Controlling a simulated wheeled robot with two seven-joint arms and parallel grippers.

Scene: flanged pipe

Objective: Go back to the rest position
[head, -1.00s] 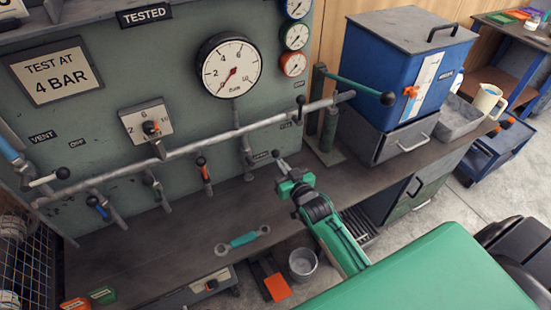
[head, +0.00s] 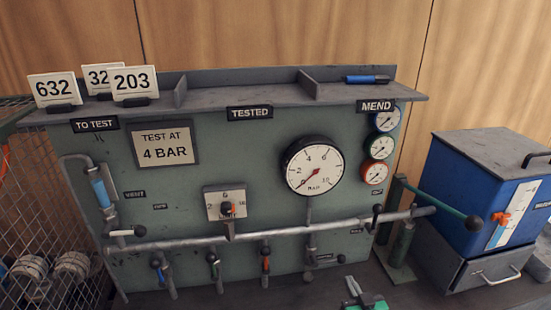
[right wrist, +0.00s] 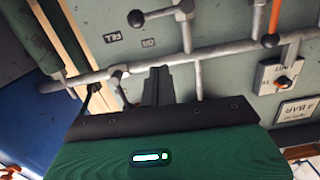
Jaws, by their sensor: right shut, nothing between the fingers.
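My right gripper (head: 354,285) shows at the bottom edge of the head view, green and dark, in front of the test bench panel. Its dark fingers are together with nothing between them; they also show in the right wrist view (right wrist: 158,84), close to the grey pipe (right wrist: 218,53). Most of my right arm is below the head view. My left gripper is in neither current view.
The green panel (head: 205,165) carries a pressure gauge (head: 314,166), a horizontal pipe (head: 190,239) and several valve levers. Number cards (head: 134,83) stand on its top shelf. A blue tank (head: 470,190) stands at the right, a wire cage (head: 45,200) at the left.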

